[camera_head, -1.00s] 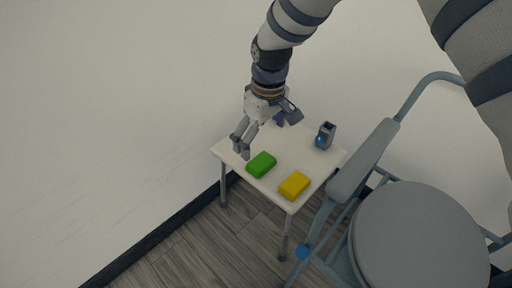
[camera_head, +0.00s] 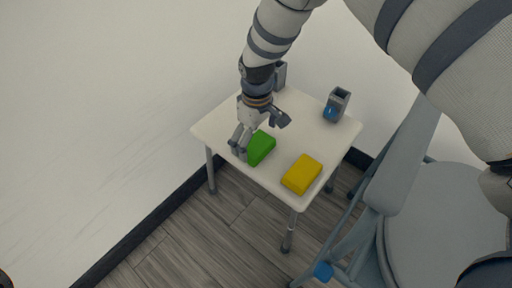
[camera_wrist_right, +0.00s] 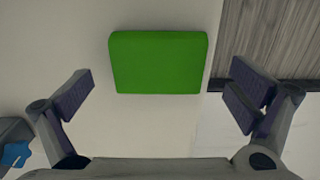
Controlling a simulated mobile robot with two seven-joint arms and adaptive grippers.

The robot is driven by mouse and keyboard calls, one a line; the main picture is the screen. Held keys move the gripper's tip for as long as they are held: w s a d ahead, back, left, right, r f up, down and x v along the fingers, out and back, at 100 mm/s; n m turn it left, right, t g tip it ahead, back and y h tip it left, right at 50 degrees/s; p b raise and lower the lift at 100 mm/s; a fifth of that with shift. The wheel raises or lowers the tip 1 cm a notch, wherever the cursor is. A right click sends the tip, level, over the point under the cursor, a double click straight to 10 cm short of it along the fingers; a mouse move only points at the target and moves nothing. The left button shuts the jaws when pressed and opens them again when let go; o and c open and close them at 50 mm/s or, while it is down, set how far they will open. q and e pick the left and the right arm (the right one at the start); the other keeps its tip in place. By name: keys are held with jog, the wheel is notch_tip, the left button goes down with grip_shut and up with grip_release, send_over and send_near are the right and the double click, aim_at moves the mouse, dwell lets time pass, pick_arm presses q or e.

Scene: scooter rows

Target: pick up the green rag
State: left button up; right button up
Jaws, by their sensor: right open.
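The green rag (camera_head: 262,149) is a folded block lying on the small white table (camera_head: 212,128) near its front left edge. In the right wrist view the green rag (camera_wrist_right: 158,62) lies beyond my fingertips, between the lines of the two sides. My right gripper (camera_head: 258,137) is above the table next to the rag and hides part of it in the head view. In the wrist view my right gripper (camera_wrist_right: 160,95) has its fingers wide apart with nothing between them. I cannot tell its exact height above the table. My left gripper is not in view.
A yellow folded rag (camera_head: 302,174) lies right of the green one. A grey holder with a blue mark (camera_head: 337,105) stands at the table's right, and another grey holder (camera_head: 280,74) is at the back. A grey chair (camera_head: 433,215) stands close on the right. A wall is behind.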

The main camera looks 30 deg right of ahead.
aim_at(257, 144)
notch_tip(257, 144, down, 2)
jog(key=shift+f, duration=0.2)
jog(key=c, duration=1)
jog(key=shift+w+r, duration=0.1)
notch_tip(257, 144, up, 10)
jog(key=shift+p, duration=1.05)
